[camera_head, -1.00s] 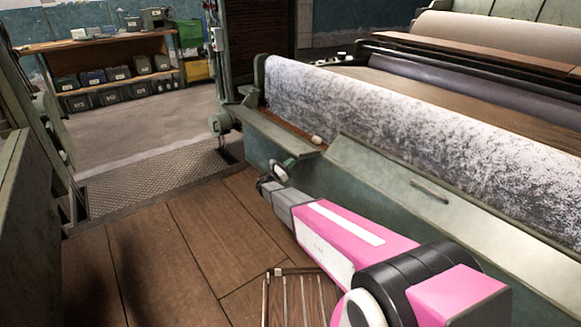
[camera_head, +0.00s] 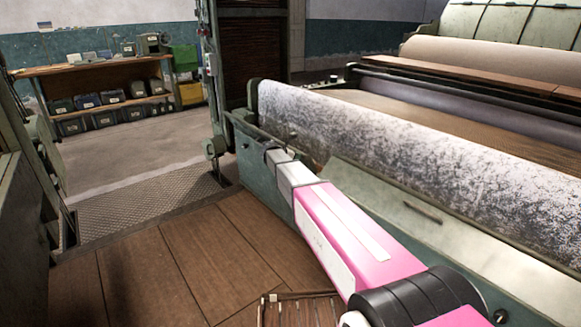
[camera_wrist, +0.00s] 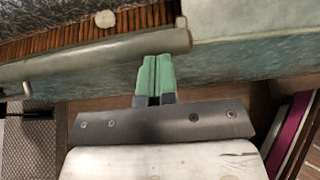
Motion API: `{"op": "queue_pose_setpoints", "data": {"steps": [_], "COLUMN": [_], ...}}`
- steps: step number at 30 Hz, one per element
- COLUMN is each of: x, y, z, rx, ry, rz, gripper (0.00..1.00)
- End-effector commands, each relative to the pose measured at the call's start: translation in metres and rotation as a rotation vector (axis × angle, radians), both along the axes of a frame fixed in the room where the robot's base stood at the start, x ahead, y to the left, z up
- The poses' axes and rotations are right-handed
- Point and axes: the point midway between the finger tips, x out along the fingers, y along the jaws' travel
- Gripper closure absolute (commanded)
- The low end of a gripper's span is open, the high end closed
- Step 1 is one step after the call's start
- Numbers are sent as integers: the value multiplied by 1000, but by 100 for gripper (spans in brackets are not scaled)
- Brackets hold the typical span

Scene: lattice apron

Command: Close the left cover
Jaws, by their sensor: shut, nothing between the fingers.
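The left bay of the green machine shows open in the wrist view, with brown slats (camera_wrist: 70,38) and a pale knob (camera_wrist: 105,18) inside. A rounded grey-green edge (camera_wrist: 90,63) runs along the front of this bay; I cannot tell whether it belongs to the left cover or the frame. My gripper (camera_wrist: 153,60) has its green fingers together and empty, at the near side of that edge near its right end. Contact is unclear. In the head view my wrist hides most of the left bay. The right cover (camera_head: 375,187) lies sloped over its bay, with a handle (camera_head: 423,212).
A large speckled roll (camera_head: 400,150) lies behind the covers. Wooden floor (camera_head: 200,255) and a ridged metal plate (camera_head: 140,208) lie left of the machine. A slatted wooden piece (camera_head: 300,310) is at the bottom. A shelf with bins (camera_head: 100,95) stands far back.

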Motion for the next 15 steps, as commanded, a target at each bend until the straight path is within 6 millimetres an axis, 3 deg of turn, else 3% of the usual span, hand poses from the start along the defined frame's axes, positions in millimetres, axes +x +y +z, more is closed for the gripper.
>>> {"op": "queue_pose_setpoints", "data": {"steps": [6,15], "x": [22,50], "y": [-30,-71], "z": [21,34], "rx": [172,408], "ry": [113,275], "rz": [-5,-5], "gripper": [100,100]}}
